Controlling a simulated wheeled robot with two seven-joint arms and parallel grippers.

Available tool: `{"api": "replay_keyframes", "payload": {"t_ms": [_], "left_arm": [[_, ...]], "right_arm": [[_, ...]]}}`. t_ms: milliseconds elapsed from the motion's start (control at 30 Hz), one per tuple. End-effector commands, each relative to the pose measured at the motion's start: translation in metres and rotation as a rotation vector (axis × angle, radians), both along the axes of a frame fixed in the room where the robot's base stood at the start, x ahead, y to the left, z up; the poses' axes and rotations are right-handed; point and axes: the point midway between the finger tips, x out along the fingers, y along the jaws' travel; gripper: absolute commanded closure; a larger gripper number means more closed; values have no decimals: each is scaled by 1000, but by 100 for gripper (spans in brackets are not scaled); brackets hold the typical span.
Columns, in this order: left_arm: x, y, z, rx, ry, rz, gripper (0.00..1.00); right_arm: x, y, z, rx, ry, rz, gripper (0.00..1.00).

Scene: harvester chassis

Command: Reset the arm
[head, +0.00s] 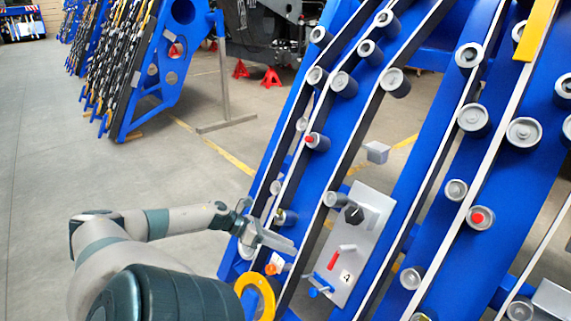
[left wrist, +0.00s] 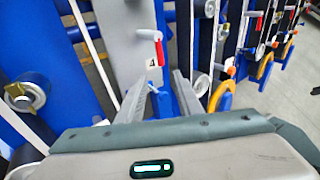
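My left gripper (head: 285,243) reaches in from the left in the head view, in front of the blue chassis frame (head: 325,155). Its two fingers stand apart in the left wrist view (left wrist: 160,85), and nothing is clearly held. A light grey control panel (head: 362,235) on the frame carries a black knob (head: 354,213), a red-handled lever (head: 334,260) and a blue-handled part (head: 320,284). The panel also shows in the left wrist view (left wrist: 125,40), with the red handle (left wrist: 159,50) beyond the fingertips. A blue part shows between the fingers; contact cannot be told. My right gripper is out of view.
Grey rollers (head: 344,83) line the sloping blue rails around the panel. A yellow ring (head: 256,298) and an orange part (head: 275,263) are close below my left gripper. Open grey floor (head: 60,200) lies to the left, with another blue frame (head: 165,65) behind.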

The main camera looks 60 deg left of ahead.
Motion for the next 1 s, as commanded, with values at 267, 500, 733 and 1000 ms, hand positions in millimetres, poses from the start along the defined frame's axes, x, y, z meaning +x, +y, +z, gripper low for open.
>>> {"api": "replay_keyframes", "payload": {"t_ms": [267,500,733,1000], "left_arm": [[0,0,0,0,0,0,67],[0,0,-1,-7,1,10,67],[-10,2,-22,-146,27,183,67],[-43,-16,-104,-589,126,685,67]], "right_arm": [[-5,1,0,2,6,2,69],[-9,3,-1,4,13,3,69],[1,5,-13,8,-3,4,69],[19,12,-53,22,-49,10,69]]}}
